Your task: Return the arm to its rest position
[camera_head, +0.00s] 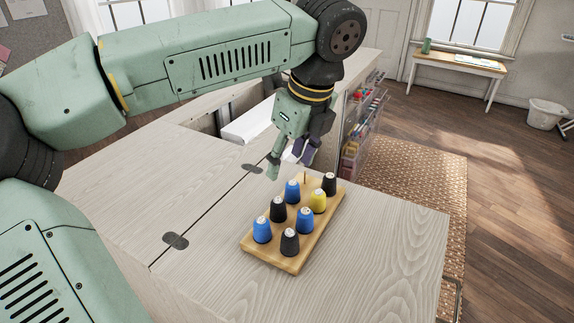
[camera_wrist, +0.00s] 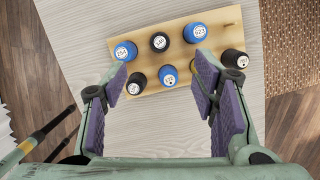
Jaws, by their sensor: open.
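My gripper (camera_head: 288,165) hangs on the bent arm above the far end of the wooden spool rack (camera_head: 247,246), fingers pointing down. It is open, with purple pads apart and nothing between them in the wrist view (camera_wrist: 162,100). The rack lies on the cabinet top and holds several upright spools: blue ones such as the near-left spool (camera_head: 262,232), black ones such as the near-right spool (camera_head: 290,244), and one yellow spool (camera_head: 318,203). A bare peg (camera_head: 305,178) stands at the rack's far-left corner. In the wrist view, the right finger hides part of the rack.
The pale wood cabinet top (camera_head: 385,250) is clear right of the rack. Behind my gripper are an opening with a white object (camera_head: 245,127) and side racks with coloured items (camera_head: 365,120). A small table (camera_head: 458,63) and a white bin (camera_head: 545,114) stand farther back.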

